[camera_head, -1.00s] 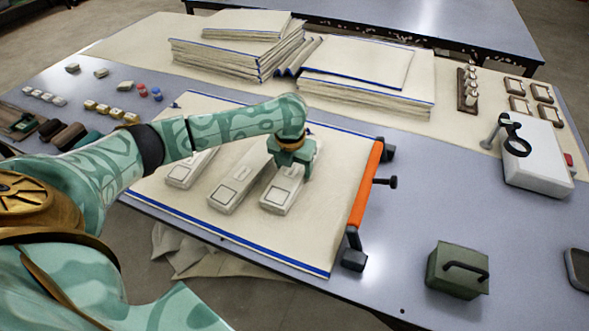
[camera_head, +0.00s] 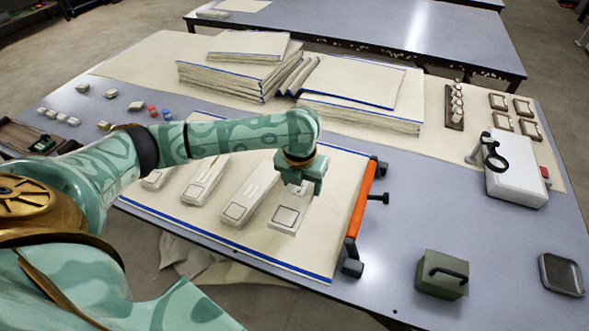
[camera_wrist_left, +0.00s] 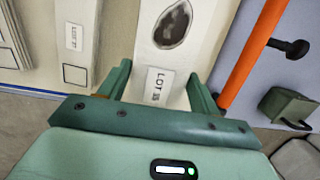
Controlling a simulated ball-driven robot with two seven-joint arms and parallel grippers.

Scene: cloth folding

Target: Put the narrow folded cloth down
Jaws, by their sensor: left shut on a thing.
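The narrow folded cloth (camera_head: 288,216) is a pale strip with a square outline at its near end. My left gripper (camera_head: 301,182) is shut on its far part, above the right side of the cream mat (camera_head: 335,180). I cannot tell whether the strip touches the mat. In the left wrist view, the cloth (camera_wrist_left: 175,55) runs between the fingers of my left gripper (camera_wrist_left: 162,88) and shows a dark oval and a "LOT" label. Several similar strips (camera_head: 247,200) lie side by side to its left. My right gripper is not in view.
An orange bar (camera_head: 365,200) with black clamps edges the mat on the right. A green handled box (camera_head: 428,285), a dark tray (camera_head: 561,274) and a white device (camera_head: 520,180) stand farther right. Cloth stacks (camera_head: 235,75) stand behind. The tabletop between bar and box is clear.

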